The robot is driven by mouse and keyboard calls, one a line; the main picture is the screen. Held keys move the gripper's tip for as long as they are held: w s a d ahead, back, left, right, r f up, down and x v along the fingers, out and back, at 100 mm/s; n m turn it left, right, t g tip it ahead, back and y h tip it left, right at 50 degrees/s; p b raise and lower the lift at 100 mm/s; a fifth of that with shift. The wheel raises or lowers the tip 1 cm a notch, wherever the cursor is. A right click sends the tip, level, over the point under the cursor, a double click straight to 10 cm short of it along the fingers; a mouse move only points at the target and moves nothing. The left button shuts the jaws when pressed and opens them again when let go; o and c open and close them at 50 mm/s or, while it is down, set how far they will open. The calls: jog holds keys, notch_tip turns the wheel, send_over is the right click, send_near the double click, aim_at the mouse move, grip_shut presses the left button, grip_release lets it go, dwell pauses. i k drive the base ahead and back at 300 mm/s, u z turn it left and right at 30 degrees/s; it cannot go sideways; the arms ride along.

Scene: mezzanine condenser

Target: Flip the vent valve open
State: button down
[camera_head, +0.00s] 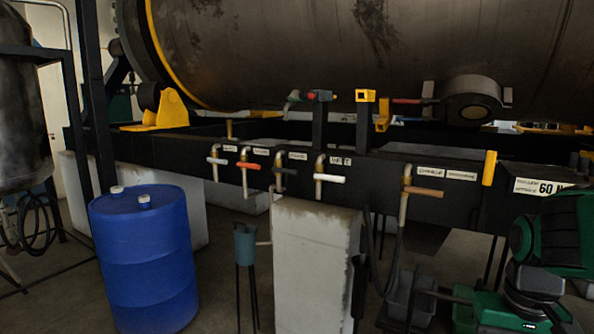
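A row of small valves on bent pipes runs along the black beam, each with a coloured lever pointing sideways to the right. The valve with a white lever (330,178) sits beside a label (341,161) that is partly hidden by its pipe; the label's last letter looks like T, so this may be the vent valve. To its left are a black lever (286,170), a red lever (249,166) and another white lever (217,161). A tan lever (424,191) is to the right. Green and black parts of my arm show at lower right; my gripper is not visible.
A blue drum (145,260) stands at left front. A concrete pillar (312,270) stands below the white-lever valve. A thin-legged stand (245,245) is left of the pillar. A large dark tank (350,50) lies above the beam. Floor shows between drum and pillar.

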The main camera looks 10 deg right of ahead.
aim_at(316, 176)
jog(key=z, duration=0.1)
jog(key=i, duration=0.85)
jog(key=z, duration=0.35)
